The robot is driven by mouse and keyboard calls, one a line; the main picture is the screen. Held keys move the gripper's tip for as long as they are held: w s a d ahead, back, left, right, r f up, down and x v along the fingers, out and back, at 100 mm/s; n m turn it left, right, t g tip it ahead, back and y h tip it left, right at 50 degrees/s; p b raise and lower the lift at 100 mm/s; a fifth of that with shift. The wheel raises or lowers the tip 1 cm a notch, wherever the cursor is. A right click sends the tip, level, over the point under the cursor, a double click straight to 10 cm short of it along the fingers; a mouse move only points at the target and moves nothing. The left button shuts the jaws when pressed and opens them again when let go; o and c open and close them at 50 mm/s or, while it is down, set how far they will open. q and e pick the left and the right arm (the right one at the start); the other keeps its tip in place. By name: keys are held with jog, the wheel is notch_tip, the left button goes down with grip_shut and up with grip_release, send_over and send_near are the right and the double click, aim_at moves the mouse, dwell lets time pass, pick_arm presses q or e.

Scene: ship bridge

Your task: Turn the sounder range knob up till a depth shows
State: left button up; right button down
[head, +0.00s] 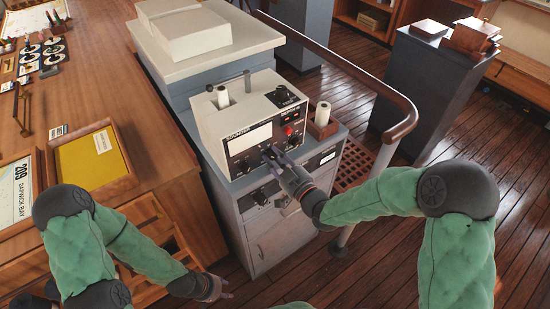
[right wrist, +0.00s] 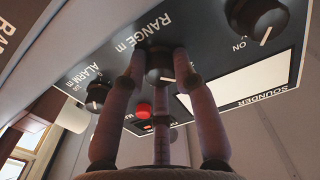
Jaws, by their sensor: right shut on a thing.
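The sounder (head: 212,122) is a cream box with a black front panel on a grey cabinet. Its white display (head: 250,139) shows no depth that I can make out; the display also fills part of the right wrist view (right wrist: 250,92). My right gripper (head: 270,155) is at the lower part of the panel. In the right wrist view its fingers (right wrist: 160,68) are shut around the black range knob (right wrist: 160,60), under the label "RANGE m". The fingers hide much of the knob. My left gripper (head: 222,289) hangs low at the bottom, away from the sounder, too small to read.
An alarm knob (right wrist: 97,95), a red button (right wrist: 144,110) and an on-switch knob (right wrist: 258,18) are near the fingers. A curved handrail (head: 345,68) runs right of the cabinet. The wooden chart table (head: 105,75) is at left.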

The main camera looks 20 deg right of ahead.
jog(key=shift+m, duration=0.3)
jog(key=m+b, duration=0.1)
jog(key=m, duration=0.2)
jog(key=shift+f, duration=0.1)
jog(key=m+b, duration=0.1)
jog(key=m, duration=0.4)
dwell(0.4)
jog(key=c, duration=1)
grip_release()
jog(key=v, duration=1.2)
